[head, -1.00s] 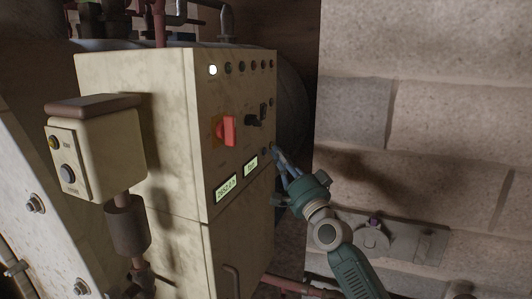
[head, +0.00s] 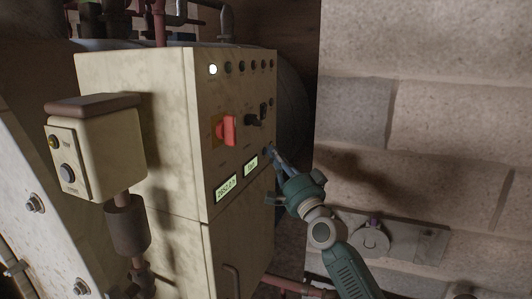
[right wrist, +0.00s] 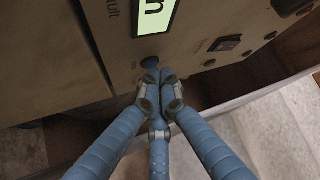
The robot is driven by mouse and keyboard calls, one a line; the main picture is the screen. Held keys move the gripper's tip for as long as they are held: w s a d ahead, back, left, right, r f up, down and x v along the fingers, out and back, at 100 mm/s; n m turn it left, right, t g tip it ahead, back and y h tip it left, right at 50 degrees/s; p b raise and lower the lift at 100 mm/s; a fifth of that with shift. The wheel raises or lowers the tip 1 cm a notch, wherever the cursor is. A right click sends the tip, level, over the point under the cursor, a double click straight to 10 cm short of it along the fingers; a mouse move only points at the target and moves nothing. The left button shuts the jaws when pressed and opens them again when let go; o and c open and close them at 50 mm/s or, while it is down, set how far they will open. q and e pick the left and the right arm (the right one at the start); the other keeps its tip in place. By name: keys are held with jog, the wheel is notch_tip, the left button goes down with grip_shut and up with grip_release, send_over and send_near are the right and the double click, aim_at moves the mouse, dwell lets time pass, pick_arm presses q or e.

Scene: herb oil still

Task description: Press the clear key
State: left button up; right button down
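The cream control cabinet (head: 218,180) stands in the middle of the head view, its panel facing right. My right gripper (head: 273,155) is at the panel's right edge, beside the lit displays. In the right wrist view its fingertips (right wrist: 158,77) are together with nothing between them. They are just below a dark blue round key (right wrist: 150,62) under a lit display (right wrist: 154,15). I cannot tell whether they touch it. A small dark key (right wrist: 210,62) is to its right. No label clearly reads "clear". My left gripper is not in view.
The panel also has a red rotary switch (head: 228,130), a black switch (head: 252,120) and a row of round lamps, the leftmost (head: 213,70) lit white. A small button box (head: 98,150) stands to the left. A block wall (head: 440,120) is at the right.

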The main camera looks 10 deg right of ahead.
jog(key=shift+a, duration=0.1)
dwell(0.6)
jog(key=shift+s+d, duration=0.4)
jog(key=shift+d, duration=0.2)
jog(key=shift+s+d+b, duration=0.15)
jog(key=shift+s+d, duration=0.55)
jog(key=shift+d, duration=0.35)
jog(key=shift+s+d+b, duration=0.15)
jog(key=shift+s+d, duration=0.55)
jog(key=shift+d, duration=0.35)
